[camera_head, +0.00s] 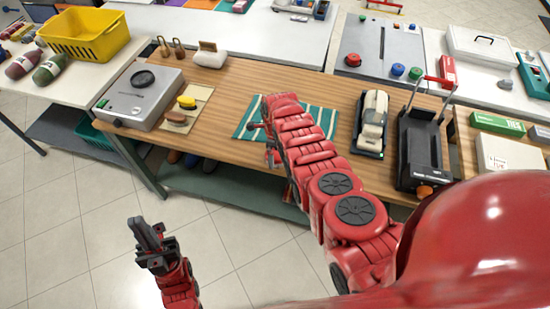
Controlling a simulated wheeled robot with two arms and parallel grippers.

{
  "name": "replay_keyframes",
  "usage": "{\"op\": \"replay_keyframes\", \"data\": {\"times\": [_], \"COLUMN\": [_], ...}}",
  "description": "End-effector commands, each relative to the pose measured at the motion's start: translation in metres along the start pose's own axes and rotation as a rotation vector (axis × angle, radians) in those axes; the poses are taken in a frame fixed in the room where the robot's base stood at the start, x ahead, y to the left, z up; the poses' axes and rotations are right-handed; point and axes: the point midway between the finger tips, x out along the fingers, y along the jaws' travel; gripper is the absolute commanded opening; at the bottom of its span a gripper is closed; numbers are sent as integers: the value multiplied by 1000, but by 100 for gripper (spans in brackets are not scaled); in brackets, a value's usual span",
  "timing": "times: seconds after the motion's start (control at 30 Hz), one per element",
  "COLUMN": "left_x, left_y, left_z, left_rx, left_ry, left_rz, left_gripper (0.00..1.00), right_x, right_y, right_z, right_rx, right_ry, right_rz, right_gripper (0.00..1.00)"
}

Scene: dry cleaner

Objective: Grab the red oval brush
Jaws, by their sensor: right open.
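A small reddish-brown oval item (175,118), which looks like the oval brush, lies on a beige mat (203,92) at the left of the wooden table. A yellow oval item (187,102) lies just behind it on the same mat. My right gripper (260,138) is open over the front left part of a green-and-white striped cloth, to the right of the mat and apart from both oval items. My own arm partly hides it. My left gripper (148,238) is low over the floor, in front of the table; its finger gap is unclear.
A grey box device (139,95) stands left of the mat. The striped cloth (318,122) lies mid-table under my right arm. A cream item (372,117) on a dark tray and a black device (420,150) stand further right. Bare wood (228,95) shows between mat and cloth.

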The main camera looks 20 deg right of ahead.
Motion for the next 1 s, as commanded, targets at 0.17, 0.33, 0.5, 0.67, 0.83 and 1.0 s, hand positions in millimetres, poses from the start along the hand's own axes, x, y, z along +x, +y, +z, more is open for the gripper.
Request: {"op": "replay_keyframes", "data": {"times": [0.17, 0.33, 0.5, 0.67, 0.83, 1.0], "left_x": [0, 0, 0, 0, 0, 0], "left_y": [0, 0, 0, 0, 0, 0], "left_z": [0, 0, 0, 0, 0, 0], "left_rx": [0, 0, 0, 0, 0, 0], "left_ry": [0, 0, 0, 0, 0, 0], "left_rz": [0, 0, 0, 0, 0, 0], "left_gripper": [0, 0, 0, 0, 0, 0], "right_x": [0, 0, 0, 0, 0, 0], "right_y": [0, 0, 0, 1, 1, 0], "right_z": [0, 0, 0, 0, 0, -1], "right_rx": [0, 0, 0, 0, 0, 0], "right_ry": [1, 1, 1, 1, 1, 1], "right_rz": [0, 1, 1, 2, 2, 2], "right_gripper": [100, 80, 50, 21, 9, 8]}}
